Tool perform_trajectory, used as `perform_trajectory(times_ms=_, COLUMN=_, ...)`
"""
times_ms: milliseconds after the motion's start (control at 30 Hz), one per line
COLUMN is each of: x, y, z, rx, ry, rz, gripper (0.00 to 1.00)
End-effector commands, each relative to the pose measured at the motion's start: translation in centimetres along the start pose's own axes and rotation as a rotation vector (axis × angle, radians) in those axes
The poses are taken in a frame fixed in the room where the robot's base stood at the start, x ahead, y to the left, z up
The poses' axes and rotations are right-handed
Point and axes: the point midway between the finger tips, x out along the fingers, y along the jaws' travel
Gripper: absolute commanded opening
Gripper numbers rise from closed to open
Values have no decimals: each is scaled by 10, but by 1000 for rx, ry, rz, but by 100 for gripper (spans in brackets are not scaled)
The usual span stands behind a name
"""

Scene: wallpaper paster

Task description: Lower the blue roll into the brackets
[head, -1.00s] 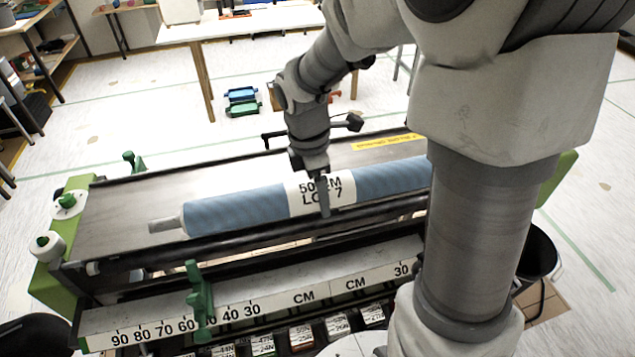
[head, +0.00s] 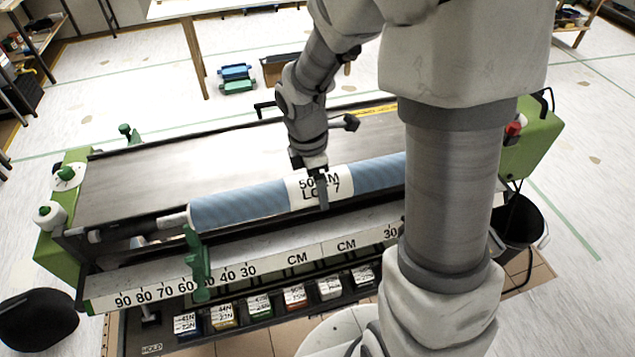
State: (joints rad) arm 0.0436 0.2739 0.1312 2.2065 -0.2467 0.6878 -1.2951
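The blue roll (head: 240,204) is a long ribbed blue cylinder with a white printed label around its middle and a pale core pin at its left end. My gripper (head: 322,200) is shut on the roll at the label, from above. The roll lies over the front edge of the paster (head: 170,190), just behind the ruler bar. Its left pin is near the left side of the machine, close to a pale fitting (head: 90,236). I cannot tell whether the roll touches the brackets. My arm hides the roll's right end and the right bracket.
A ruler bar (head: 275,262) with a green clamp (head: 197,262) runs along the front. Below it is a rack of small labelled boxes (head: 258,306). A black bucket (head: 518,222) stands at the right and a black round object (head: 38,320) at the lower left.

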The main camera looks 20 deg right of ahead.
Motion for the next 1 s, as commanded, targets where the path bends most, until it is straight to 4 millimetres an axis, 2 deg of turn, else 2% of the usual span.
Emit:
perform_trajectory(times_ms=300, x=-1, y=1, z=0, rx=0, ry=0, rz=2, gripper=0)
perform_trajectory(times_ms=1000, x=50, y=1, z=-6, rx=0, ry=0, rz=2, gripper=0)
